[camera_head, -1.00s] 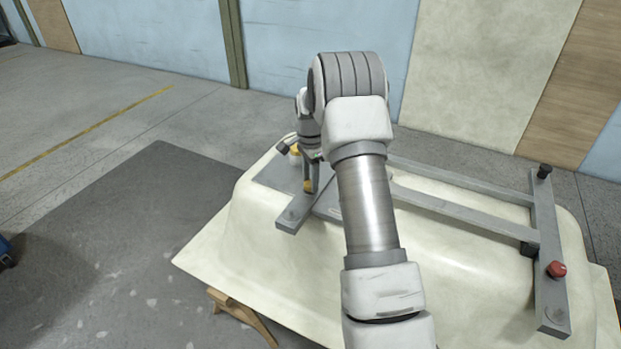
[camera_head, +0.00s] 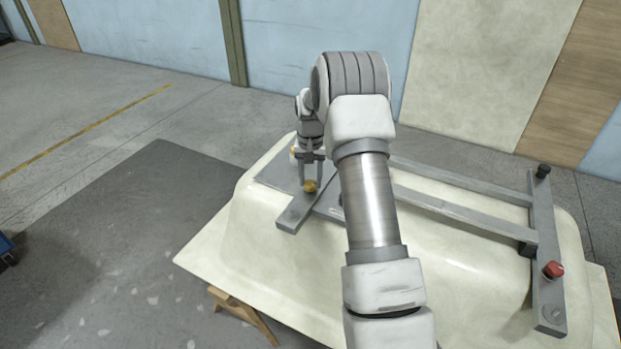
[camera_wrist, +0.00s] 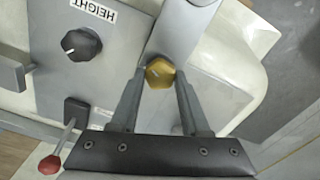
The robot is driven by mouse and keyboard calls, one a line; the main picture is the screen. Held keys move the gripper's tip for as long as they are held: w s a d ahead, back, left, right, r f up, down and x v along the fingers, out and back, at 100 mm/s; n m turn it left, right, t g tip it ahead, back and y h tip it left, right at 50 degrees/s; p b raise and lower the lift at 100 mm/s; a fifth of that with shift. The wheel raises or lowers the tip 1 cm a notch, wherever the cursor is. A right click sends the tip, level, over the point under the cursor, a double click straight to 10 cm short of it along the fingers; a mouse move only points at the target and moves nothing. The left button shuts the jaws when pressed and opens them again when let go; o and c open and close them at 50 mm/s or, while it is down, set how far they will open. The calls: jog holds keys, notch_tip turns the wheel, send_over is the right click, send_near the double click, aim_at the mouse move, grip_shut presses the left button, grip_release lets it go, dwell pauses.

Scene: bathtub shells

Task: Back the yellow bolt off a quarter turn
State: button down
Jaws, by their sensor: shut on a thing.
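The yellow bolt (camera_head: 310,186) stands on the grey frame on top of the cream tub shell. In the wrist view the yellow bolt (camera_wrist: 160,72) is a rounded hexagonal knob with a pale line on its top. My gripper (camera_head: 311,180) points down at it, and in the wrist view my gripper (camera_wrist: 160,78) has one finger on each side of the bolt, shut on it. The undersides of the fingertips and the bolt's shank are hidden.
In the wrist view a black knob (camera_wrist: 81,45) by a HEIGHT label and a red-tipped lever (camera_wrist: 50,164) are left of the bolt. A red knob (camera_head: 553,269) and a black knob (camera_head: 544,171) sit on the frame's right bar. The cream shell (camera_head: 250,240) lies below.

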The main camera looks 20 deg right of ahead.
aim_at(310, 183)
jog(key=shift+n, duration=2.3)
jog(key=shift+c, duration=1.9)
grip_release()
notch_tip(310, 183, up, 18)
jog(key=p, duration=0.1)
jog(key=shift+f+p, duration=0.25)
jog(key=shift+p, duration=0.15)
